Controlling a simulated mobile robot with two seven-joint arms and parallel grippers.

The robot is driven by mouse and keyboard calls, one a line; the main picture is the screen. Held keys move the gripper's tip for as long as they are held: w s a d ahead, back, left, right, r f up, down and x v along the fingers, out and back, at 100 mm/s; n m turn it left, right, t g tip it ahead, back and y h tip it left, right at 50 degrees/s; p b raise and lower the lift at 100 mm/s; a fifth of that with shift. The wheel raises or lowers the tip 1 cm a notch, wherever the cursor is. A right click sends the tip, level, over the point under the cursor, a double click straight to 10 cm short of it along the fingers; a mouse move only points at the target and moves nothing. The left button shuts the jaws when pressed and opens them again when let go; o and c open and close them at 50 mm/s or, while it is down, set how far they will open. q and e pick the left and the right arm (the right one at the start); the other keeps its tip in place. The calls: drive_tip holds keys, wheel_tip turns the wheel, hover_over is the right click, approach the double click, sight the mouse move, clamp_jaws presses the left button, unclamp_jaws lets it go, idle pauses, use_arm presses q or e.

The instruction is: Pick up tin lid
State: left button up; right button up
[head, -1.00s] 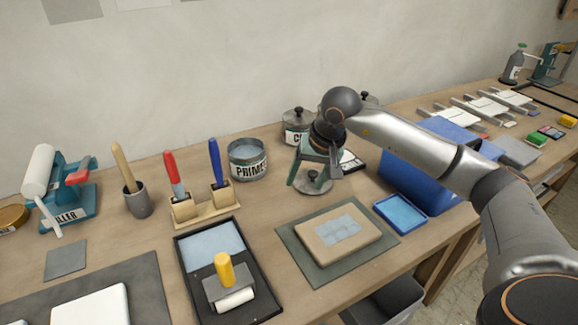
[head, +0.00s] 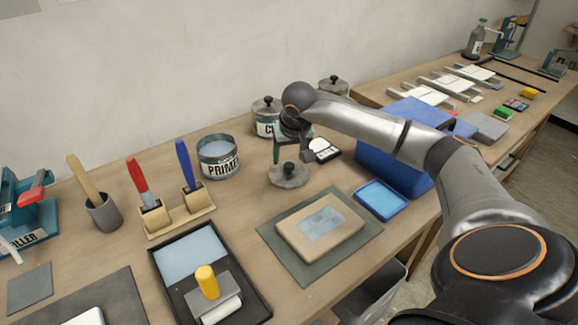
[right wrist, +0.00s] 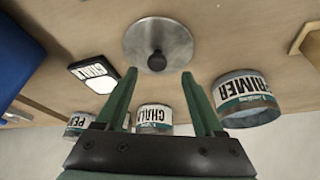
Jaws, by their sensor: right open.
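The tin lid (head: 289,175) is a grey metal disc with a dark knob, lying flat on the bench right of the open PRIMER tin (head: 221,166). It also shows in the right wrist view (right wrist: 172,35), with its knob just past my fingertips, between their lines. My right gripper (head: 291,158) is open and empty, with green fingers pointing down over the far side of the lid. The right wrist view shows the same gap between the fingers (right wrist: 158,76). The gripper appears apart from the knob. My left gripper is not in view.
Lidded tins (head: 266,118) stand behind the gripper. A small chalk-labelled case (head: 324,150) lies right of it. Bare wood surrounds the lid.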

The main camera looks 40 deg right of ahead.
sight(289, 165)
drive_tip(key=x, duration=0.4)
drive_tip(key=shift+s+d, duration=0.15)
drive_tip(key=shift+d, duration=0.05)
clamp_jaws()
idle(0.3)
